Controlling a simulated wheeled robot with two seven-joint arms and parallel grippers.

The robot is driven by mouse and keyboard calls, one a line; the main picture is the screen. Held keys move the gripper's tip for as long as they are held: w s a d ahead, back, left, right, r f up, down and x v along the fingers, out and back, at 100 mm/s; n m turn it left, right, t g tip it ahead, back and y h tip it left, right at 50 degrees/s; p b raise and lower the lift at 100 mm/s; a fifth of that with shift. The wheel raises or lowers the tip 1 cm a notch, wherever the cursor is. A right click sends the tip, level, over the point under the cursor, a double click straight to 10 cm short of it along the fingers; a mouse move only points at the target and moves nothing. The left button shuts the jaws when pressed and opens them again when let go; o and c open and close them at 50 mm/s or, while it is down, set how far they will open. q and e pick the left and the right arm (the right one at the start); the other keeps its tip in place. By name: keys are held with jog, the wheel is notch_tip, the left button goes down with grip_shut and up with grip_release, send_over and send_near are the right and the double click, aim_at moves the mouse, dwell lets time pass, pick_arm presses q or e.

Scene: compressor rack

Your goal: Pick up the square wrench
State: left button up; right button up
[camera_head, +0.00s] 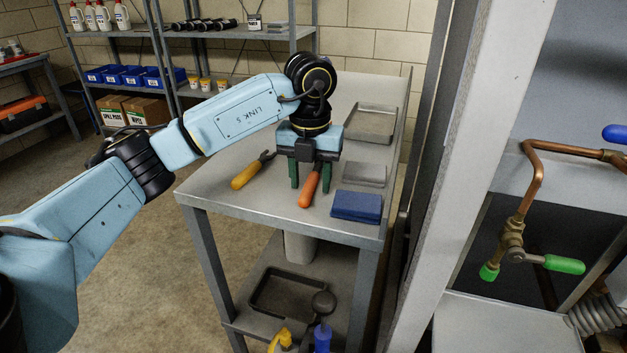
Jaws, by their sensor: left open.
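My left gripper (312,186) points down over the grey work table (205,184), with its two dark green fingers apart. An orange-handled tool (309,190) shows between the fingers in the picture; its upper part is hidden behind the gripper. I cannot tell whether the fingers are at its height. A yellow-handled tool (246,174) with a dark metal head lies on the table just left of the gripper. I cannot tell which of these, if either, is the square wrench. My right gripper is not in view.
A blue folded cloth or box (356,206), a small grey block (363,174) and a metal tray (371,124) are right of the gripper. A white upright post (483,140) and copper piping with a green-handled valve (513,240) stand at the right. Shelves line the back.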

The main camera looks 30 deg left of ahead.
pick_arm(q)
jog(key=shift+c, duration=0.3)
grip_shut()
jog(key=shift+r, duration=0.2)
